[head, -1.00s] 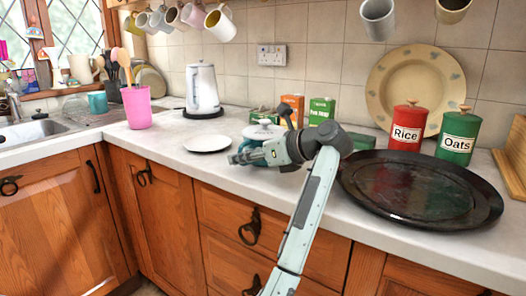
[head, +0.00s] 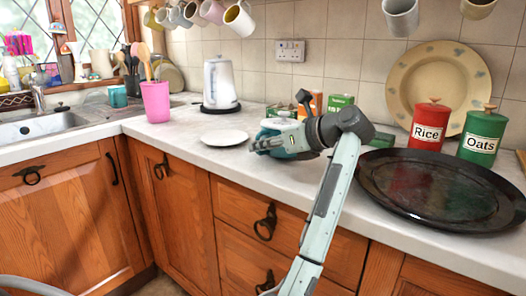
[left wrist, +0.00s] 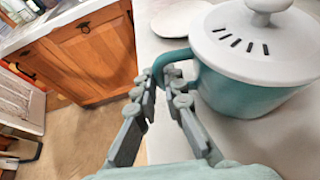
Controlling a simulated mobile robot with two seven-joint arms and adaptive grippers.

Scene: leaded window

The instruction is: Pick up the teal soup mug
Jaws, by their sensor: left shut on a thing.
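The teal soup mug (left wrist: 235,88) has a white slotted lid (left wrist: 262,38) with a round knob. It looks upright on the pale counter, close to the counter's front edge. My left gripper (left wrist: 170,85) is shut on the mug's handle, at the mug's left side in the left wrist view. In the head view my left gripper (head: 256,146) is in front of the mug and hides much of it, with the lid (head: 277,122) showing above. I cannot tell whether the mug's base touches the counter. My right gripper is not in view.
A white plate (head: 225,137) lies left of the mug. Green and orange cartons (head: 338,102) stand behind it. A large black tray (head: 435,190) is to the right, before red Rice and green Oats tins (head: 482,137). A pink tumbler (head: 156,102) and kettle (head: 219,84) stand further left.

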